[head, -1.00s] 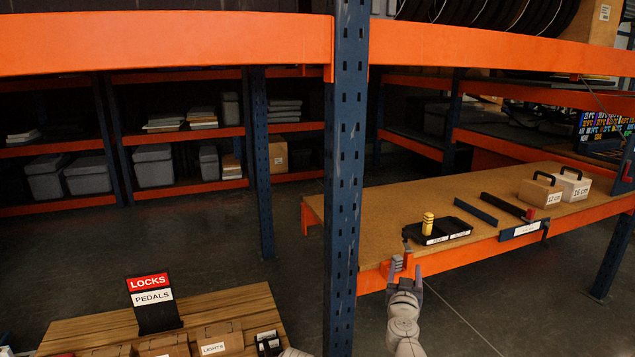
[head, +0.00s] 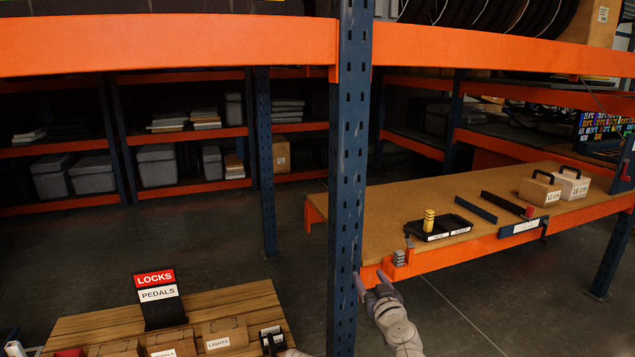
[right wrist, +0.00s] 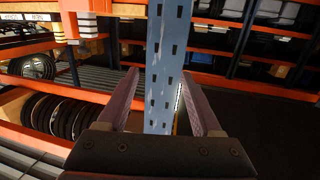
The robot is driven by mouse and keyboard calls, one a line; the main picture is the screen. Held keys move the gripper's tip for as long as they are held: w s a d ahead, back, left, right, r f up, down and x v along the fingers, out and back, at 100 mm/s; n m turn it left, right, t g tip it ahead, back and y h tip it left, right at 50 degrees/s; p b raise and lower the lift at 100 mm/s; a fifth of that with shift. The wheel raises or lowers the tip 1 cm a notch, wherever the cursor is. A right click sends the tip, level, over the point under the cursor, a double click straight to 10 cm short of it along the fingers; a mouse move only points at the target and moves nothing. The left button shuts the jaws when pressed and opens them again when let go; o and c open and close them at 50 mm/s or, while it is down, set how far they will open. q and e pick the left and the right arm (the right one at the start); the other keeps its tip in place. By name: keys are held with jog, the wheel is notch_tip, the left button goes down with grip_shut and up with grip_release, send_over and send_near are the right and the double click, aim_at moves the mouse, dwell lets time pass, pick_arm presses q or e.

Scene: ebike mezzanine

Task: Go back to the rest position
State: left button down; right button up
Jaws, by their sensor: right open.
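My right gripper (head: 371,282) is open and empty. In the head view it is just right of the blue upright post (head: 346,200), below the front edge of the workbench (head: 385,195). In the right wrist view the two fingers of the right gripper (right wrist: 160,80) are spread apart. The blue post (right wrist: 165,50) shows between and beyond them, with no clear contact. I cannot make out my left gripper; a grey part of an arm shows at the bottom edge of the head view.
The bench holds a black tray (head: 465,225) with a yellow object (head: 429,221), dark bars and two weight boxes (head: 540,192). A wooden table (head: 100,327) with a LOCKS/PEDALS sign (head: 157,290) stands at lower left. An orange beam (head: 170,42) crosses above. Open floor (head: 200,240) lies between.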

jog(key=s+a+f+n+g+y, duration=0.1)
jog(key=s+a+f+g, duration=0.25)
jog(key=f, duration=0.25)
jog(key=s+a+f+n+g+y, duration=0.1)
jog(key=s+a+f+g+y, duration=0.1)
jog(key=s+f+g, duration=0.35)
jog(key=s+d+f+m+g+h, duration=0.2)
jog(key=s+d+f+g+h, duration=0.15)
jog(key=s, duration=0.25)
jog(key=s+d+f+m+g+h, duration=0.1)
jog(key=s+d+f+g+h, duration=0.15)
jog(key=s+d+f, duration=0.3)
jog(key=s+a+r+n+p, duration=0.1)
jog(key=s+a+r+p, duration=0.1)
jog(key=r+p, duration=0.5)
jog(key=s+a+r+n+g+p, duration=0.1)
jog(key=s+a+r+p, duration=0.2)
jog(key=a+r+p, duration=0.2)
jog(key=s+a+r+n+g+p, duration=0.1)
jog(key=s+a+r+p, duration=0.2)
jog(key=r+p, duration=0.6)
jog(key=shift+a+r+h, duration=0.3)
jog(key=shift+a+h, duration=0.1)
jog(key=shift+a, duration=0.1)
